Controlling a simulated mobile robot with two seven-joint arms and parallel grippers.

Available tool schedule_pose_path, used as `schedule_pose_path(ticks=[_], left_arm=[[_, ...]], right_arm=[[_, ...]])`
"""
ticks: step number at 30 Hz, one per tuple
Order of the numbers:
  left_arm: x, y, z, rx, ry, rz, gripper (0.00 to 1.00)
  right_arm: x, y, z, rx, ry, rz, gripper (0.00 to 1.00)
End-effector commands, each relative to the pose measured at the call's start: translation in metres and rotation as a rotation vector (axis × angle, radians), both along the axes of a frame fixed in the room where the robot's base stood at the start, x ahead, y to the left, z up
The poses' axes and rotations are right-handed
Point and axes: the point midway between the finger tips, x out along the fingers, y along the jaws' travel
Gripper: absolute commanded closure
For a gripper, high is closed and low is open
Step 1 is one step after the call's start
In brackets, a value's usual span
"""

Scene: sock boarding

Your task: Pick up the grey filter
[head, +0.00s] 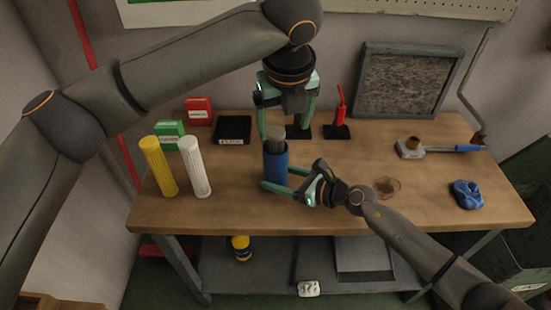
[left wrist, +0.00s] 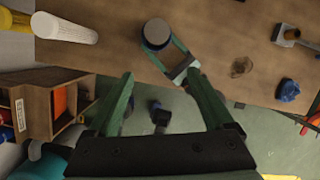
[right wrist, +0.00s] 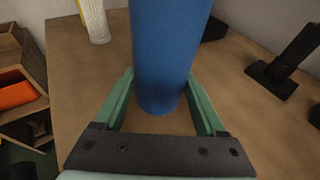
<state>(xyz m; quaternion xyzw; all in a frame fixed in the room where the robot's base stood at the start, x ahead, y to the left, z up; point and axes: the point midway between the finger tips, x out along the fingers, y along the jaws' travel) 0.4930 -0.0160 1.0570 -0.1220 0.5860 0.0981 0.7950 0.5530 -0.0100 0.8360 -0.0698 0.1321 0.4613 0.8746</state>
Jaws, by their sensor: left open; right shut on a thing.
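The grey filter (head: 277,138) is a dark grey cylinder standing up out of the top of a blue housing (head: 275,165). Its round grey top (left wrist: 157,31) shows in the left wrist view; its lower part is hidden inside the housing. My right gripper (head: 281,181) is shut on the blue housing low down, and the housing (right wrist: 168,50) stands upright between its fingers in the right wrist view. My left gripper (head: 285,130) is open and empty, pointing down close above and behind the filter. In the left wrist view the filter lies beyond its fingertips (left wrist: 161,78).
A yellow filter (head: 159,166) and a white filter (head: 195,167) stand to the left. Behind are green (head: 170,135) and red (head: 199,111) boxes, a black box (head: 233,130) and a red tool (head: 340,108). A blue cloth (head: 467,194) lies right on the workbench (head: 430,205).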

Motion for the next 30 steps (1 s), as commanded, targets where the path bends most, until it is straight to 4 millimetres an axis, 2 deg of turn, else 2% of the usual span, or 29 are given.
schedule_pose_path(ticks=[3, 7, 15, 23, 30], left_arm=[[0.005, 0.002, 0.014, 0.076, -0.057, -0.029, 0.14], [0.011, 0.004, 0.011, 0.108, -0.078, -0.039, 0.14], [0.028, 0.009, -0.031, 0.109, -0.077, -0.04, 0.14], [0.038, 0.011, -0.049, 0.107, -0.078, -0.039, 0.14], [0.06, 0.014, -0.077, 0.107, -0.076, -0.038, 0.14]], right_arm=[[0.0, 0.0, -0.001, -0.001, 0.001, 0.0, 0.58], [0.0, 0.0, -0.001, -0.001, 0.001, 0.0, 0.58], [0.0, 0.0, 0.0, -0.001, 0.001, 0.001, 0.58], [0.0, 0.0, -0.001, -0.001, 0.001, 0.001, 0.58], [0.0, 0.0, -0.001, -0.001, 0.001, 0.001, 0.58]])
